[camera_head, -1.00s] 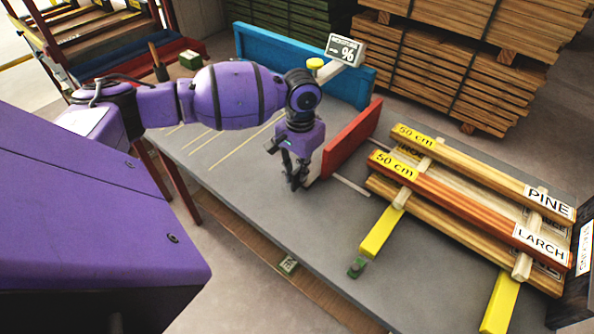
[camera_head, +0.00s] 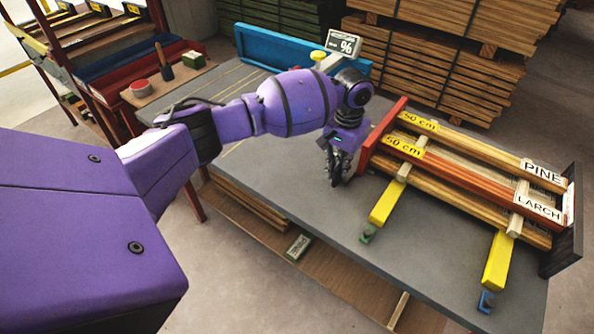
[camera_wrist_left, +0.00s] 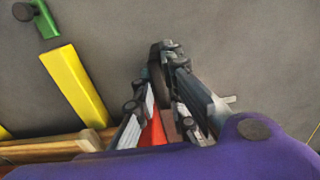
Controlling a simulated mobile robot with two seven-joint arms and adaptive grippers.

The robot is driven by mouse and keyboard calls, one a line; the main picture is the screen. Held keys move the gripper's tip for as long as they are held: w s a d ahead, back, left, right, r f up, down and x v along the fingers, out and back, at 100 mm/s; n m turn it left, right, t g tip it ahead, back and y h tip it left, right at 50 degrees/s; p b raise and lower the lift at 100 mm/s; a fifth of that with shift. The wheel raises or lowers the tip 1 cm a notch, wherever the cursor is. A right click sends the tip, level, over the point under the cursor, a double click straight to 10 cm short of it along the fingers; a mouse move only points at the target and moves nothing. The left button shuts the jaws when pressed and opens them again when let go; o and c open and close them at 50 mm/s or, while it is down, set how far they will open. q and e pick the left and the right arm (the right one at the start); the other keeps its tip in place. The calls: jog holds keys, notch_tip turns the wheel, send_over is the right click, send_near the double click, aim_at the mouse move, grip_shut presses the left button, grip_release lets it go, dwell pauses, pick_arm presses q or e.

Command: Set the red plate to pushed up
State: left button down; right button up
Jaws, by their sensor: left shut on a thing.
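The red plate (camera_head: 388,130) stands upright on the grey table, touching or very close to the left ends of the boards. My left gripper (camera_head: 338,180) is at the plate's near left side, low over the table. In the left wrist view, its fingers (camera_wrist_left: 170,100) are shut around a brownish part of the plate, with the plate's red face (camera_wrist_left: 153,132) showing between them; the grip is partly hidden. The boards, labelled PINE (camera_head: 543,171) and LARCH (camera_head: 538,207), lie between the plate and a dark end stop (camera_head: 565,245). My right gripper is not in view.
A blue rail (camera_head: 270,50) and a % display (camera_head: 345,43) stand at the back. The grey table (camera_head: 290,165) left of my gripper is clear.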

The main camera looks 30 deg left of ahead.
pick_arm(q)
jog(key=shift+d, duration=0.15)
jog(key=c, duration=1.8)
grip_release()
jog(key=shift+r, duration=0.1)
jog(key=shift+w+r, duration=0.1)
jog(key=shift+r, duration=0.1)
notch_tip(320, 180, up, 12)
jog(key=shift+f, duration=0.25)
jog(key=shift+f, duration=0.1)
